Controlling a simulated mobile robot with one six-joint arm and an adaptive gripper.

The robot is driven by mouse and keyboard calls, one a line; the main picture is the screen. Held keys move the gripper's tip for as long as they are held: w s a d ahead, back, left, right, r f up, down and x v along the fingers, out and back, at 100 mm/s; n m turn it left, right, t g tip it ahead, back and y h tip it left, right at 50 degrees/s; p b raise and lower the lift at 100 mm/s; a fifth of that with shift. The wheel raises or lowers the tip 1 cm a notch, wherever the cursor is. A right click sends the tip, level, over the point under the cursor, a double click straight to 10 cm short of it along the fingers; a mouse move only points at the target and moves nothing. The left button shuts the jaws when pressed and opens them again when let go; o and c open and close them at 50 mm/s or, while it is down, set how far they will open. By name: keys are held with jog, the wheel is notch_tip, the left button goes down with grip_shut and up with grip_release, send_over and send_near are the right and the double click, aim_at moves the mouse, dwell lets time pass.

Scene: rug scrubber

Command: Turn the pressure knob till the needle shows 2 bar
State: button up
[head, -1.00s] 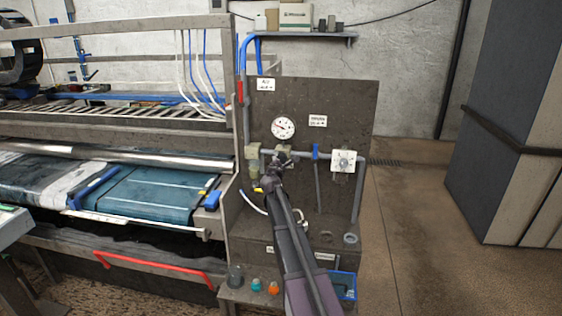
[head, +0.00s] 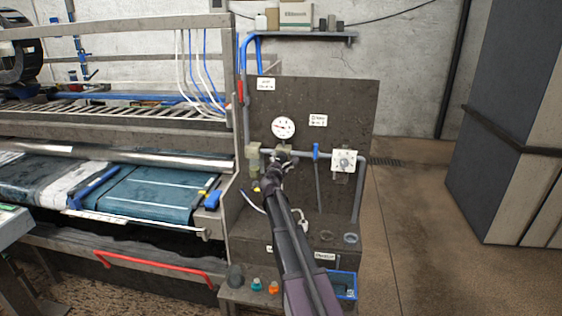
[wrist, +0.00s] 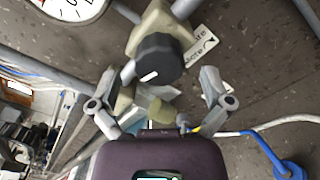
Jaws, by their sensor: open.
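The black pressure knob (wrist: 159,60) with a white mark line sits on a beige valve body (wrist: 152,25) in the wrist view. The mark points to the lower left. My gripper (wrist: 160,92) is open, its two fingers spread left and right of the knob, with no visible contact. The round white gauge (head: 284,128) is on the dark panel above the knob. In the wrist view only part of the gauge (wrist: 72,8) shows, and its reading cannot be made out. In the head view my gripper (head: 280,158) largely covers the knob.
A white square plate with a round dial (head: 344,161) is right of a blue valve handle (head: 316,151) on the pipe. A ledge with small coloured items lies below. In the wrist view a blue hose fitting (wrist: 285,165) is at lower right. Floor right of the panel is clear.

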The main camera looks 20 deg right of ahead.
jog(key=v, duration=1)
jog(key=shift+s, duration=0.2)
jog(key=shift+a, duration=0.15)
jog(key=v, duration=0.9)
dwell(0.6)
